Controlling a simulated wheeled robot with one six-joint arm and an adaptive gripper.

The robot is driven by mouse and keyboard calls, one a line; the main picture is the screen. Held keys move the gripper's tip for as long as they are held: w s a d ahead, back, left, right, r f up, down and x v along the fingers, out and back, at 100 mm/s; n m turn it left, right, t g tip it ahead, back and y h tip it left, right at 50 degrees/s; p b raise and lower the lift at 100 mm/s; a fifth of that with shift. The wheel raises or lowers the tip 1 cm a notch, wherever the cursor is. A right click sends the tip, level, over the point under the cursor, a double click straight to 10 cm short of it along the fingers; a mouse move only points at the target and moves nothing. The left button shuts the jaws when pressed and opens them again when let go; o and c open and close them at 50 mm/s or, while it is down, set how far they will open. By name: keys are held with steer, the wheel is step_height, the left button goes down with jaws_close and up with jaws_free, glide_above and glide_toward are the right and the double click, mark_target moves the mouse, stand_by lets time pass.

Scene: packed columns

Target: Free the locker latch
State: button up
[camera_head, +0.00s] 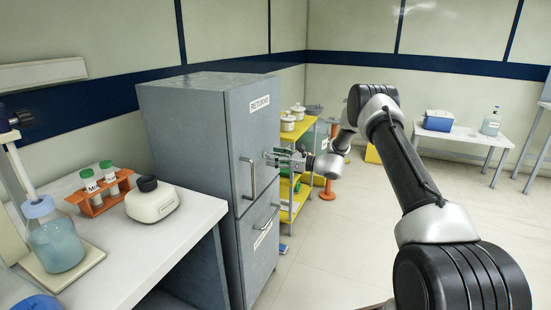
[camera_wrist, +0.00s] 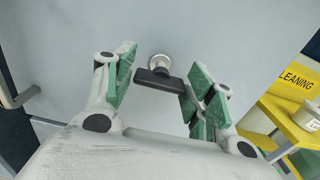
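The grey locker (camera_head: 186,135) stands left of centre in the head view, its upper door shut. Its latch (camera_wrist: 158,79) shows in the wrist view as a dark bar on a round silver hub, lying nearly level with its right end slightly lower. My gripper (camera_head: 273,158) is at the upper door, right of the door handle (camera_head: 250,178). In the wrist view my gripper (camera_wrist: 160,72) is open, its green-padded fingers on either side of the latch. The bar's right end is close to the right finger; I cannot tell if they touch. In the head view the gripper mostly hides the latch.
A yellow shelf (camera_head: 298,190) with several pots stands just right of the locker. A white bench (camera_head: 150,245) with a flask (camera_head: 55,240), tube rack (camera_head: 103,195) and small device (camera_head: 152,200) is at left. The floor at right is mostly clear.

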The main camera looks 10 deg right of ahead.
jaws_close()
steer(key=n, duration=0.4)
steer(key=shift+n, duration=0.4)
steer(key=n, duration=0.4)
steer(key=shift+n, duration=0.3)
steer(key=n, duration=0.4)
steer(key=shift+n, duration=2.1)
